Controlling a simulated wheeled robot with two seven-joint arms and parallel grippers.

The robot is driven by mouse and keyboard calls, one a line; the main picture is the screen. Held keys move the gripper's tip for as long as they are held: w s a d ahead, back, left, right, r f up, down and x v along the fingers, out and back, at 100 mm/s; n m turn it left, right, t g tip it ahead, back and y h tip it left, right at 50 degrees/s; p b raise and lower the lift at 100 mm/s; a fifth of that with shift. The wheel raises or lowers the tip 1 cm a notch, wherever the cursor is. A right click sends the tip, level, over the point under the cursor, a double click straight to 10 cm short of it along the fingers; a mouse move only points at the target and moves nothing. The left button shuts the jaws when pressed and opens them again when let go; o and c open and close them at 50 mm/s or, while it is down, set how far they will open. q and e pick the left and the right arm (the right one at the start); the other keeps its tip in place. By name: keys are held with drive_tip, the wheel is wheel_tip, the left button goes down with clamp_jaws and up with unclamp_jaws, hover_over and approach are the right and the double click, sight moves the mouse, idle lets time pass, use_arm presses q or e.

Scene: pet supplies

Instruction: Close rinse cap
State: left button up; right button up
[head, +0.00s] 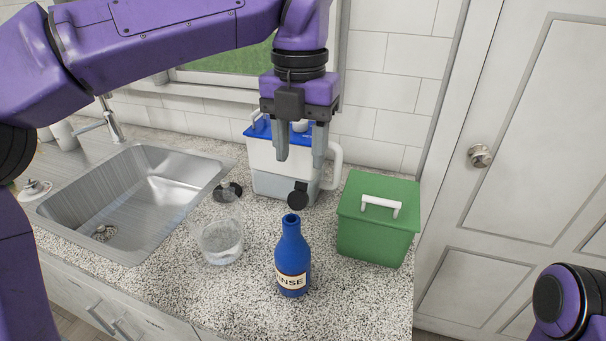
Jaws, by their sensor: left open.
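A blue bottle (291,262) with a cream label reading "INSE" stands upright on the speckled counter. Its narrow neck ends in a dark top (291,218), which looks open with no cap on it. A small black round piece (298,194) shows just behind the neck; I cannot tell whether it is a loose cap or part of the container behind. My left gripper (301,158) points down above and behind the bottle, with its fingers apart and nothing visible between them. My right gripper is out of view; only part of my right arm shows at lower right.
A white-and-grey container (262,160) with a blue lid stands behind the gripper. A green lidded box (375,238) is right of the bottle. A clear glass vessel (221,243) and a black stopper-like piece (228,191) are left, beside the sink (135,190). The front counter is clear.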

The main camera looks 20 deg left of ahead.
sight(301, 183)
use_arm(q)
drive_tip(key=f, duration=0.5)
drive_tip(key=shift+w+a, duration=0.1)
drive_tip(key=shift+w, duration=0.3)
drive_tip(key=shift+s+f, duration=0.1)
drive_tip(key=shift+s, duration=0.1)
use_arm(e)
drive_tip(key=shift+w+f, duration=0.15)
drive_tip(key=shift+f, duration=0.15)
use_arm(q)
drive_tip(key=shift+c, duration=0.3)
